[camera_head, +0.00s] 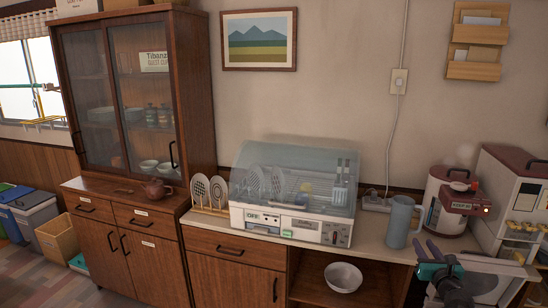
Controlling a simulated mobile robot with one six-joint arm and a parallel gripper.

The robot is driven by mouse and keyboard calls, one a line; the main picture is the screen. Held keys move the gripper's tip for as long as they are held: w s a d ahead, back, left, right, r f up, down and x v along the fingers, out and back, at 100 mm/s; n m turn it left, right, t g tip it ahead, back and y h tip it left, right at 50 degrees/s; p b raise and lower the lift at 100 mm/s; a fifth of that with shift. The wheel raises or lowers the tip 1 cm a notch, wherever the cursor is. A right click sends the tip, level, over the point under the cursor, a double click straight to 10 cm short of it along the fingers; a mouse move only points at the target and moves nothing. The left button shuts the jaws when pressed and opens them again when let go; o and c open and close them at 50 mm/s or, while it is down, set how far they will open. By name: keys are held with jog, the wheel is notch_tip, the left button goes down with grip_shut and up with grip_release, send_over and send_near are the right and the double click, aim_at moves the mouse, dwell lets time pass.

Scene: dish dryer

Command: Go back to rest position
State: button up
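My gripper (424,246) is at the lower right, in front of the counter's right part. Its two grey fingers point up and to the left, with a gap between them and nothing visible in it. The teal and dark wrist shows below them. The dish dryer (290,222) stands on the counter to the left of my gripper, apart from it. Its clear domed lid (280,160) is down, and plates and other dishes show through it.
A grey-blue pitcher (400,222) stands near my gripper, with a rice cooker (448,200) behind to the right. A brown teapot (157,190) stands on the cabinet ledge. Floor at left holds bins (35,212).

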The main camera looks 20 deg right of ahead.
jog(key=w+a+f+y, duration=0.2)
jog(key=w+a+f, duration=0.3)
jog(key=a, duration=0.3)
jog(key=w+a+f+y, duration=0.1)
jog(key=w+a+f, duration=0.45)
jog(key=a, duration=0.25)
jog(key=w+a+f+y, duration=0.2)
jog(key=w+a+f, duration=0.3)
jog(key=a, duration=0.4)
jog(key=a+f+m+g, duration=0.4)
jog(key=a+f+m, duration=0.3)
jog(key=a+f, duration=0.9)
jog(key=s+a+f+m+g, duration=0.4)
jog(key=s+a+f+m, duration=0.15)
jog(key=s+f, duration=0.4)
jog(key=s+a+f+m+g, duration=0.4)
jog(key=s+a+f+m, duration=0.15)
jog(key=s+f, duration=0.4)
jog(key=s+a+m+g+y, duration=0.1)
jog(key=s+a+m+g, duration=0.2)
jog(key=s+m, duration=0.3)
jog(key=s+a+m+g+y, duration=0.2)
jog(key=s+m+g, duration=0.4)
jog(key=s, duration=0.7)
jog(key=shift+s+a+r, duration=0.3)
jog(key=shift+a+r, duration=0.05)
jog(key=shift+a, duration=0.2)
